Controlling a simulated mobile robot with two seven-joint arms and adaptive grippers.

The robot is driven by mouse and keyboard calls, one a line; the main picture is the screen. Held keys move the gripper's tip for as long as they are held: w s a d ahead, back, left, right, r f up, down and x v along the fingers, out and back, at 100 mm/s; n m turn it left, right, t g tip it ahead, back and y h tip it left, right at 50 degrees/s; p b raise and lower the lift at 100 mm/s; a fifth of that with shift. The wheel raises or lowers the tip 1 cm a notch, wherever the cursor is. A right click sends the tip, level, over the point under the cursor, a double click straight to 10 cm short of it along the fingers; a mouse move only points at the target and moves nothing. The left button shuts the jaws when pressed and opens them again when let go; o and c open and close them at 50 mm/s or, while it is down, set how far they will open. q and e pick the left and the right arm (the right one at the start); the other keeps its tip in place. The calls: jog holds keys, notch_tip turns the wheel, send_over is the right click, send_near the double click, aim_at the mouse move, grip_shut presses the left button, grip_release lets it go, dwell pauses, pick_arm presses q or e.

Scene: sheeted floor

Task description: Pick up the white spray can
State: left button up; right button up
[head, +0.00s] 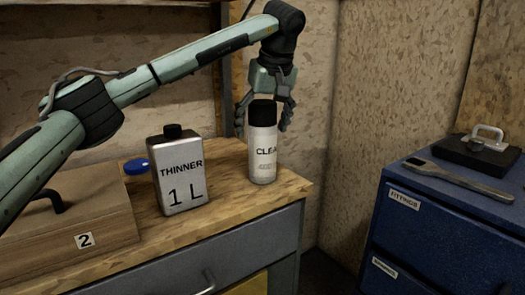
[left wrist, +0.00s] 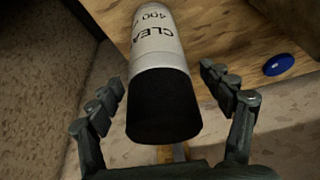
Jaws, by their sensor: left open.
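The white spray can (head: 263,160) has a black cap and "CLEA" lettering. It stands upright near the right corner of the wooden bench top. My left gripper (head: 264,115) is open above and behind it, its fingers pointing down on both sides of the black cap. In the left wrist view, the can (left wrist: 157,58) lies ahead between the two spread fingers of my left gripper (left wrist: 166,92), with visible gaps on both sides of the cap. My right gripper is in neither view.
A metal thinner can (head: 180,175) stands left of the spray can on the bench (head: 233,190). A blue lid (head: 136,166) lies behind it, and a wooden box (head: 75,215) is at left.

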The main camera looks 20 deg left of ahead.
pick_arm(q)
jog(key=shift+f, duration=0.25)
jog(key=shift+r, duration=0.1)
grip_shut()
dwell(0.3)
